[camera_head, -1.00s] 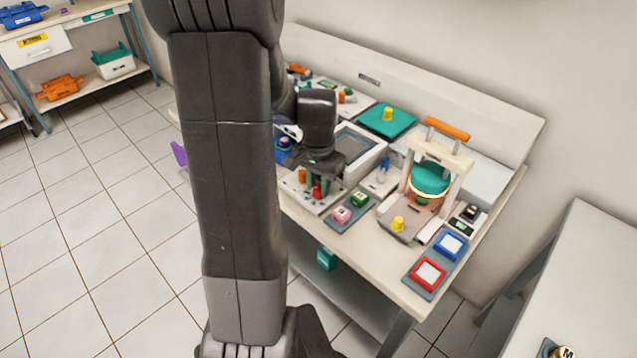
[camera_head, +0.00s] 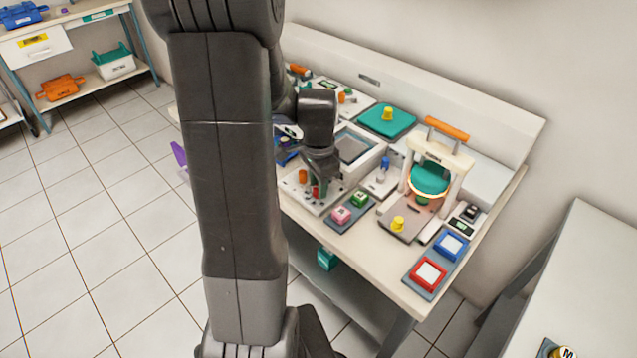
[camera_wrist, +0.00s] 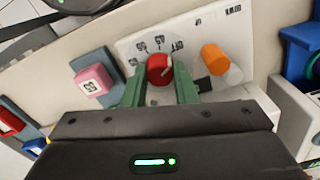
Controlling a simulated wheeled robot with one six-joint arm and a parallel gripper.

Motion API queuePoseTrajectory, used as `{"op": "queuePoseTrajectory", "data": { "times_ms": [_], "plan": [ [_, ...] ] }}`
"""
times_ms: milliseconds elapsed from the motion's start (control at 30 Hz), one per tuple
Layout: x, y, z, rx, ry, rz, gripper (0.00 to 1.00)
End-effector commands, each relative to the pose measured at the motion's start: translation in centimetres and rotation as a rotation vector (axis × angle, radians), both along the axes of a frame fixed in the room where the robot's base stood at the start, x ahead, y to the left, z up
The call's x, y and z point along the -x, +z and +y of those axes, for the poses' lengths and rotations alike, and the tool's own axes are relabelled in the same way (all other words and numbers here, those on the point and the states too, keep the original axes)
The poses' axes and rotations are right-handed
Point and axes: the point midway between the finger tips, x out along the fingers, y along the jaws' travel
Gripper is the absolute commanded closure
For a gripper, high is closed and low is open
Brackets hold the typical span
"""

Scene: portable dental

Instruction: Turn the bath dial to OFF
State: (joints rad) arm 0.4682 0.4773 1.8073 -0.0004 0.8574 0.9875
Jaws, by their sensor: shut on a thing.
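The bath dial (camera_wrist: 160,68) is a red round knob on a white panel (camera_wrist: 133,44). Printed marks, including OFF to its upper right in the wrist view, lie in an arc around it. A small pale line shows on the knob; its exact heading is hard to read. My gripper (camera_wrist: 160,88) has green fingers, one on each side of the knob, and is shut on it. In the head view, my gripper (camera_head: 318,187) comes down from above onto the red dial at the panel's front, and the fingers partly hide it.
An orange knob (camera_wrist: 213,60) stands close right of the dial in the wrist view. A pink block (camera_head: 341,215) and a green block (camera_head: 359,199) sit on a grey pad nearby. The white-framed bath (camera_head: 372,160) lies behind. A press with orange handle (camera_head: 447,129) stands to the right.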

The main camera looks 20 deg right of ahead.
Motion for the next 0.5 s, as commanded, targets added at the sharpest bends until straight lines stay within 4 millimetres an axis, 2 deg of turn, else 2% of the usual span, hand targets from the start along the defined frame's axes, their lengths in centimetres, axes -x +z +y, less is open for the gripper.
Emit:
{"op": "queuePoseTrajectory", "data": {
  "times_ms": [233, 267, 367, 500],
  "plan": [
    [-0.1, 0.12, -0.07, 0.002, -0.001, -0.003, 0.97],
    [-0.1, 0.12, -0.07, 0.002, -0.001, -0.003, 0.73],
    [-0.09, 0.11, -0.06, 0.002, 0.0, -0.003, 0.53],
    [-0.05, 0.07, -0.03, 0.001, 0.0, -0.002, 0.53]
  ]
}}
